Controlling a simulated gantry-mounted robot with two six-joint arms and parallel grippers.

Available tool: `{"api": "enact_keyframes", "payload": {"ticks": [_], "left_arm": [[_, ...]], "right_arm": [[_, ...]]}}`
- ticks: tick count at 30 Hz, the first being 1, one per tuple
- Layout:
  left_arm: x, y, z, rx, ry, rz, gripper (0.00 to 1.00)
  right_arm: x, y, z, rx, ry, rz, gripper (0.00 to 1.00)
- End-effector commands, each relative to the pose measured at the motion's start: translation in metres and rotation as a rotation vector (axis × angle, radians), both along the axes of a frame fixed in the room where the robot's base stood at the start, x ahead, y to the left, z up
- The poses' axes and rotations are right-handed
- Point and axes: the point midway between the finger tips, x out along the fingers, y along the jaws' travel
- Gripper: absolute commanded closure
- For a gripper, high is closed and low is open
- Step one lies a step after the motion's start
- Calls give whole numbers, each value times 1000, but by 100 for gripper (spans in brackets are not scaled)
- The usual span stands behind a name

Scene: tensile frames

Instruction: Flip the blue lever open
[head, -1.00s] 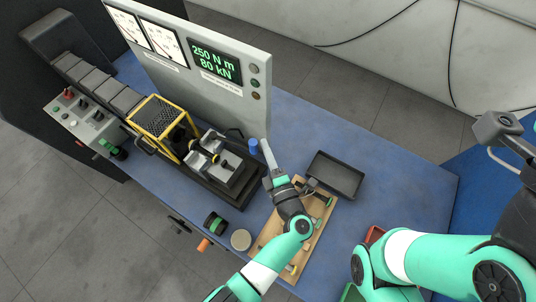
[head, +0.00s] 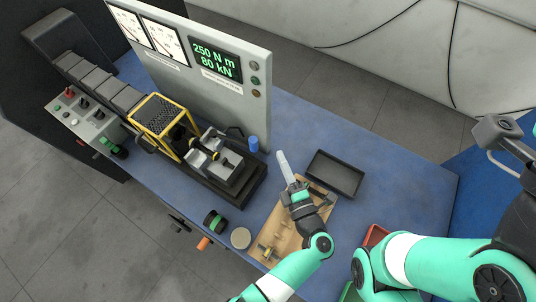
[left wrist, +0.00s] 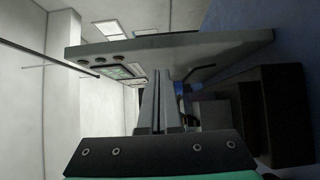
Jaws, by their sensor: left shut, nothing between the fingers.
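A short upright blue piece (head: 253,144), the only blue lever-like part I see, stands at the lower right corner of the grey display panel, beside the test machine (head: 222,165). Its lower end and mount are hard to make out. My left gripper (head: 281,157) is shut and empty, a short way to the right of the blue piece and apart from it. In the left wrist view, the shut fingers (left wrist: 160,105) point toward the panel, and a bit of blue (left wrist: 183,88) shows just right of them, partly hidden. My right gripper is out of view.
The display panel (head: 225,68) rises behind the machine. A black tray (head: 335,175) lies right of my left gripper, and a wooden board (head: 275,236) with tools lies below it. A round disc (head: 240,238) sits near the front edge. Blue tabletop behind the tray is clear.

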Motion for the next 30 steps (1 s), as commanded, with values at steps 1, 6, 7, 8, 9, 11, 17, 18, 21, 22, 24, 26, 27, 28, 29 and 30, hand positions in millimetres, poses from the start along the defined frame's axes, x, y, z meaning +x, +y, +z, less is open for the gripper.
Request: {"api": "enact_keyframes", "payload": {"ticks": [1,6,7,8,9,11,17,18,21,22,24,26,27,28,29,30], "left_arm": [[-1,-14,-8,-2,-2,-3,100],[-3,-45,-8,-2,-1,0,100],[-3,-49,-7,-2,-1,0,100],[-3,-52,-6,-1,1,0,100],[-4,-55,-5,-1,1,0,100],[-4,-58,-4,-1,1,1,100],[-4,-60,-1,0,1,2,100],[-4,-60,-1,0,1,2,100],[-4,-59,-1,0,1,2,100],[-4,-59,-1,0,1,2,100],[-4,-59,-1,0,1,2,100],[-4,-59,-1,0,1,2,100],[-4,-59,-1,0,1,2,100],[-4,-59,-1,0,1,2,100],[-4,-59,-1,0,1,2,100],[-4,-59,-1,0,1,2,100]], "right_arm": [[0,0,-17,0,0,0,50],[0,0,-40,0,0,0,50],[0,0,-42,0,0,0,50],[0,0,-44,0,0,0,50],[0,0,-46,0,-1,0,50],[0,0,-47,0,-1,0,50],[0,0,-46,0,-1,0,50],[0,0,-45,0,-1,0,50],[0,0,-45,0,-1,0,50],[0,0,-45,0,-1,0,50],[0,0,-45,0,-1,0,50],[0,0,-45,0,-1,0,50],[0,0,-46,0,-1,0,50],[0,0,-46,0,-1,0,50],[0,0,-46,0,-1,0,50],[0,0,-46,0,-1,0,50]]}}
